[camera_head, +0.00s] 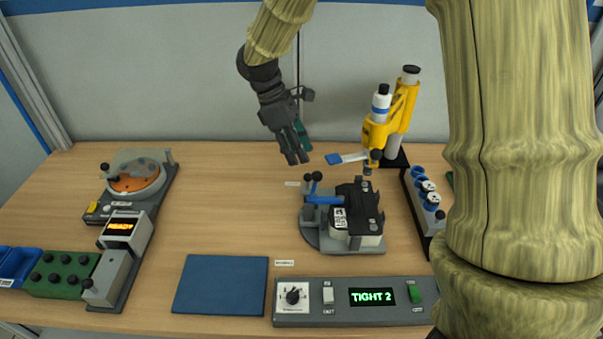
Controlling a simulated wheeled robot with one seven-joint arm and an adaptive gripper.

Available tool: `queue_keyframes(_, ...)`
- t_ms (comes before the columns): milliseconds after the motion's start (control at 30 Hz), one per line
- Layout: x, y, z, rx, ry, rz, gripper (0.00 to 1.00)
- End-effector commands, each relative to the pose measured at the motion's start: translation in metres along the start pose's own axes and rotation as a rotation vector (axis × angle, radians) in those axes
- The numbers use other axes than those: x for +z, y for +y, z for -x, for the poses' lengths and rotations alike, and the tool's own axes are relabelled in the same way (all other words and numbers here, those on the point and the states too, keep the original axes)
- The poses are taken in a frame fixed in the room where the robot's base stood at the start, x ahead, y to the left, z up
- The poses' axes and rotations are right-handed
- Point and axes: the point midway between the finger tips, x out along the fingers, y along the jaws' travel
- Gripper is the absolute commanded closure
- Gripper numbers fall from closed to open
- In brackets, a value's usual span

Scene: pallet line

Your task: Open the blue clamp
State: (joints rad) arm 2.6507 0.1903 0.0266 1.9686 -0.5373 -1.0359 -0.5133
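The blue clamp (325,200) is on a grey round-ended fixture (310,237) right of the table's middle. Its blue arm lies roughly level and reaches right to a black and white block (342,226) in the fixture.
Yellow tools (390,115) stand behind the fixture, with a blue-tipped strip (345,158) to their left. A rack (427,210) is at right. The "TIGHT 2" control box (345,315) and blue mat (220,284) lie in front. The table between the left station (120,233) and the fixture is clear.

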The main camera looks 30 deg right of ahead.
Motion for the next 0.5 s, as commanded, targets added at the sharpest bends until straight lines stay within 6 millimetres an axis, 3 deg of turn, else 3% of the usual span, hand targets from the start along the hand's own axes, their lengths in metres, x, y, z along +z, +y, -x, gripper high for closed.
queue_keyframes(167,0.005,-0.002,-0.016,-0.003,-0.001,-0.004,0.68)
queue_keyframes(500,-0.005,0.006,-0.073,-0.010,-0.008,0.002,0.68)
